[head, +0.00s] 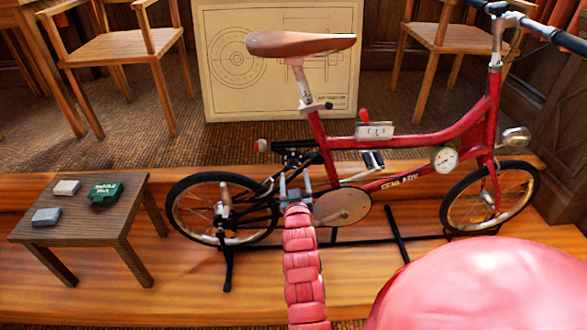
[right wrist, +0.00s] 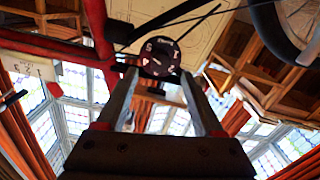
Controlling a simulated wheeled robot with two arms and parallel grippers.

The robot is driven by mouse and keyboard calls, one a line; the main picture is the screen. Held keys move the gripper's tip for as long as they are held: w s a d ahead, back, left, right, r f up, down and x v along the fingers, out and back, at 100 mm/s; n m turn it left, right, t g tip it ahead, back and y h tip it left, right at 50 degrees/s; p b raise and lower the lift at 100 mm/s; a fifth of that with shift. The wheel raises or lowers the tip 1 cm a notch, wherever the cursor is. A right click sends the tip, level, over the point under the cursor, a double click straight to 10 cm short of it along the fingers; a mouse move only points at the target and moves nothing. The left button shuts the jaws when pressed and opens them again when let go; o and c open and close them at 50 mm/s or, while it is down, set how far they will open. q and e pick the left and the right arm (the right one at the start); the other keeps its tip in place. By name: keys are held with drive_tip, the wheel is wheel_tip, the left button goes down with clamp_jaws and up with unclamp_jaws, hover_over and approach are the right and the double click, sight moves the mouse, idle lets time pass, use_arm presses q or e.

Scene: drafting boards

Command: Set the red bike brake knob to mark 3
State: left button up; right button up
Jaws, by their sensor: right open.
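The red bike (head: 430,130) stands on a black stand, side on to me. In the right wrist view a dark round knob (right wrist: 158,57) with pale marks round its face lies just beyond and between my fingertips. I cannot tell which mark it is set to, nor whether the fingers touch it. My right gripper (head: 295,183) is open, in front of the bike's rear frame near the chain disc; its two fingers also show in the right wrist view (right wrist: 160,82). In the head view I cannot make out the knob behind the gripper. My left gripper is out of view.
A low wooden table (head: 95,228) at left bears a green box (head: 106,192) and two small blocks. A white gauge (head: 445,158) and a marked plate (head: 375,131) sit on the bike. A drawing board (head: 225,105) and chairs stand behind.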

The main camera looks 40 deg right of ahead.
sight(293, 166)
drive_tip(key=x, duration=0.5)
drive_tip(key=shift+w, duration=0.15)
clamp_jaws()
